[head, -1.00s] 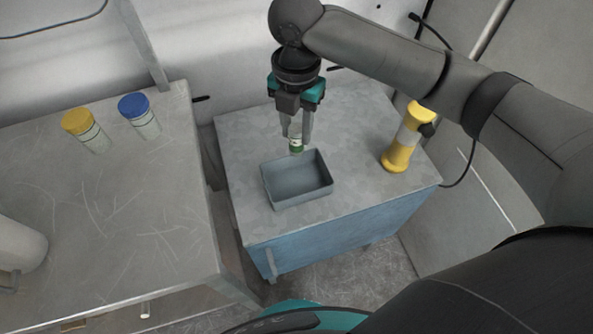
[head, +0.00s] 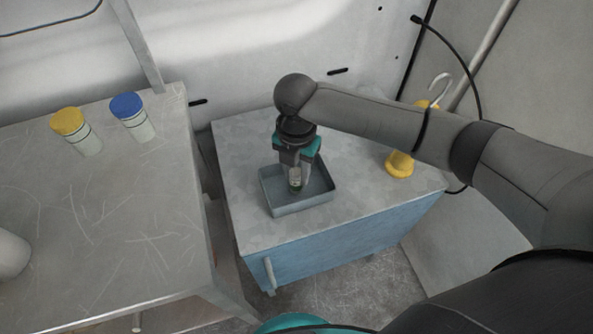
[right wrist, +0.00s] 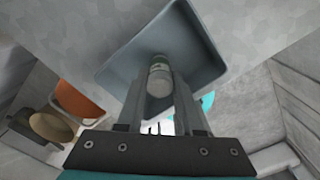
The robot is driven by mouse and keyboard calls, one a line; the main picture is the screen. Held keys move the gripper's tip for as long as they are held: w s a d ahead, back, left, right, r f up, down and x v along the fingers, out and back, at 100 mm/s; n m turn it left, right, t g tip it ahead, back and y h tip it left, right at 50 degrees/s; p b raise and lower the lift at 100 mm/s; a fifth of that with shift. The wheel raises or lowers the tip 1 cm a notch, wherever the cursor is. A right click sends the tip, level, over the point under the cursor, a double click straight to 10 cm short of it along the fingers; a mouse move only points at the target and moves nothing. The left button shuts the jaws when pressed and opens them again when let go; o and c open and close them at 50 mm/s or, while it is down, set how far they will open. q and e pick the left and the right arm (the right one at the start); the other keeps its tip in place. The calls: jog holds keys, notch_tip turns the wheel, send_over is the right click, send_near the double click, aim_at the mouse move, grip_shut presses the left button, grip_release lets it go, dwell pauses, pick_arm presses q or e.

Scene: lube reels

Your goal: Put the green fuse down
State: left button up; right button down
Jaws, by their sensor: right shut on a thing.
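The green fuse (head: 295,180) is a small pale cylinder with a green band. My right gripper (head: 295,175) is shut on it, inside the outline of the grey open tray (head: 306,206) on the blue cabinet. In the right wrist view the fuse (right wrist: 159,78) sits between the two fingers, with the tray (right wrist: 125,75) around it. The fuse looks upright and low in the tray; whether it touches the tray floor I cannot tell. My left gripper is not in view.
A yellow object (head: 399,164) with a hook stands right of the tray, partly hidden by my right arm. Yellow-capped (head: 78,132) and blue-capped (head: 133,117) containers stand on the left table (head: 95,215). A gap separates table and cabinet (head: 345,238).

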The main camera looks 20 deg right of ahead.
aim_at(296, 171)
jog(key=c, duration=0.6)
grip_release()
jog(key=shift+f, duration=0.1)
jog(key=shift+o, duration=0.2)
notch_tip(296, 171, up, 12)
jog(key=p, duration=0.3)
jog(key=shift+r, duration=0.2)
